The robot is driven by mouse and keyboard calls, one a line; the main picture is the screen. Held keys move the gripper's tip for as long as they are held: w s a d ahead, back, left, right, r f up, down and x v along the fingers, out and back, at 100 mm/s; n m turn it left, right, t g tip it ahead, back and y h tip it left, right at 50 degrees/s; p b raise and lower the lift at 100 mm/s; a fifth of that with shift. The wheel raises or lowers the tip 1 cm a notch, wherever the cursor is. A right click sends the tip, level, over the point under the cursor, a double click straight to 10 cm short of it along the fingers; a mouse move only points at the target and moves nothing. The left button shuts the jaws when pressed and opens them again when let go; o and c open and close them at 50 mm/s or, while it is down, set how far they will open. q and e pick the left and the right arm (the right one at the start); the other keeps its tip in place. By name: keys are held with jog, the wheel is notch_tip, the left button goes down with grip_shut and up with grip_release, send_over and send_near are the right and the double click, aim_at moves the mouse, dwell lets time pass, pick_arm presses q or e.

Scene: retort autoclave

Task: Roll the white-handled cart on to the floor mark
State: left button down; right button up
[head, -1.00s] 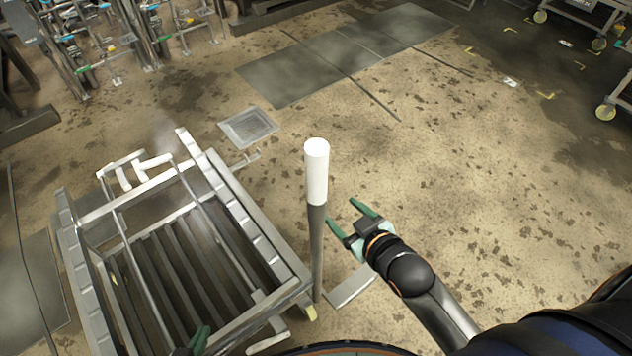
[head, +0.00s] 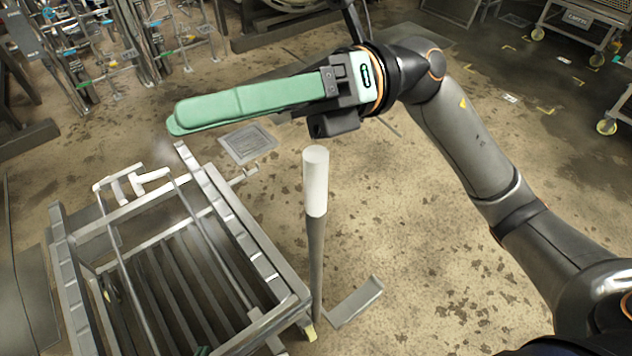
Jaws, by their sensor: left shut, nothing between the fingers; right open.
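A metal cart (head: 262,268) with a slatted bed stands at lower left. White bars (head: 140,182) are at its far end. An upright post with a white top (head: 316,180) rises at its near right corner; I cannot tell whether it is joined to the cart. Yellow corner marks (head: 548,110) with a white label (head: 510,98) lie on the floor at upper right. My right gripper (head: 172,118) is open and empty, held high in front of the camera, fingers pointing left.
Wheeled carts (head: 575,20) stand at upper right. Racks with pipes and valves (head: 130,45) stand at upper left. A floor grate (head: 248,143) lies beyond the cart, and a flat grey plate (head: 354,303) lies right of the post. Open floor shows to the right.

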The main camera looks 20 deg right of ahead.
notch_tip(320, 180, down, 5)
jog(key=d+n+t+h, duration=0.1)
jog(key=d+n+h, duration=0.1)
jog(key=h, duration=0.3)
jog(key=t+h, duration=0.4)
jog(key=h, duration=0.2)
send_over(316, 185)
jog(key=s, duration=0.2)
notch_tip(316, 185, down, 3)
jog(key=w+d+t+h, duration=0.1)
jog(key=w+d+h, duration=0.2)
jog(key=d+h, duration=0.15)
jog(key=shift+y, duration=0.25)
jog(key=x, duration=1.2)
jog(key=shift+s+d+f+b, duration=0.1)
jog(key=shift+d+f+b, duration=0.1)
jog(key=shift+b, duration=0.15)
jog(key=shift+c, duration=0.3)
grip_shut()
